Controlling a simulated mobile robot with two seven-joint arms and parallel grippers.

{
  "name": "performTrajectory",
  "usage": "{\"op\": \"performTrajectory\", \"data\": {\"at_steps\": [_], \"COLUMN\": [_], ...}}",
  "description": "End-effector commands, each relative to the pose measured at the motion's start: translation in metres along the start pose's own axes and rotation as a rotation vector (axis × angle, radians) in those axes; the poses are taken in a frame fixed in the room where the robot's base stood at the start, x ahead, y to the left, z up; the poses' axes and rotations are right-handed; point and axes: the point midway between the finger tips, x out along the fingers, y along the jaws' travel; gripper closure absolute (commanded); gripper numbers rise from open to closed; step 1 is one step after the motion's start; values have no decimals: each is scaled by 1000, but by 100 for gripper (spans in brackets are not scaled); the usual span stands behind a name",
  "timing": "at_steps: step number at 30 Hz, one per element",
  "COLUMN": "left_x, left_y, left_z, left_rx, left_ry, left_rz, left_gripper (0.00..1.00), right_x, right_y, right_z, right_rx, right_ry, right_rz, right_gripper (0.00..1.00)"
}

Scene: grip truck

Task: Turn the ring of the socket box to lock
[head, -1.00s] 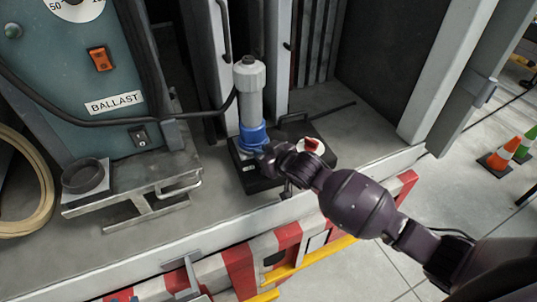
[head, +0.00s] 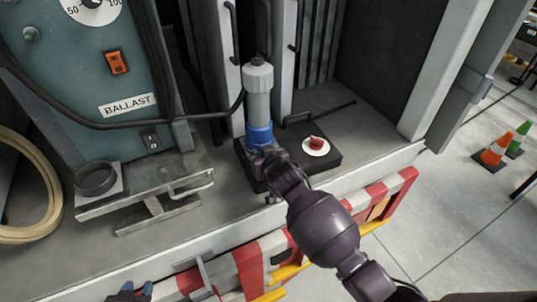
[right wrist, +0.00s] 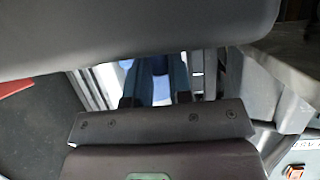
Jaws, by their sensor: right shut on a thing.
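The socket box (head: 325,164) is a low black block on the grey truck bed, with a red knob (head: 316,141) on a white disc. A grey plug (head: 258,92) stands upright in it, and the blue ring (head: 259,132) is around the plug's base. My right gripper (head: 262,148) is shut on the ring from its front side; its fingertips are mostly hidden in the head view. In the right wrist view, blue shows between its two fingers (right wrist: 158,85). My left gripper (head: 133,291) shows only its blue-tipped end at the bottom edge, away from the box.
A blue-grey BALLAST cabinet (head: 85,65) stands at left, with a metal bracket (head: 150,205) before it. A black cable (head: 205,116) runs across to the plug. Grey posts (head: 425,85) stand at right. A red-white striped edge (head: 250,270) borders the bed.

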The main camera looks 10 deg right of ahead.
Motion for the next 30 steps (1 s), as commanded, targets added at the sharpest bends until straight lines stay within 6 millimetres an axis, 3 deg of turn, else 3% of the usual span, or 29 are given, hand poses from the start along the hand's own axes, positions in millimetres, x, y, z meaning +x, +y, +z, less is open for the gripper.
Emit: {"op": "performTrajectory", "data": {"at_steps": [11,28,29,30], "left_x": [-3,1,1,1], "left_y": [0,0,0,0], "left_z": [10,6,6,5], "left_rx": [-2,-1,-1,-1], "left_ry": [-15,-6,-5,-5], "left_rz": [-2,0,0,0], "left_gripper": [63,63,63,63], "right_x": [3,4,4,4], "right_y": [-12,-14,-14,-14], "right_z": [-2,-3,-3,-3], "right_rx": [40,46,46,46], "right_ry": [2,3,3,3], "right_rz": [83,100,100,99], "right_gripper": [100,100,79,72]}}
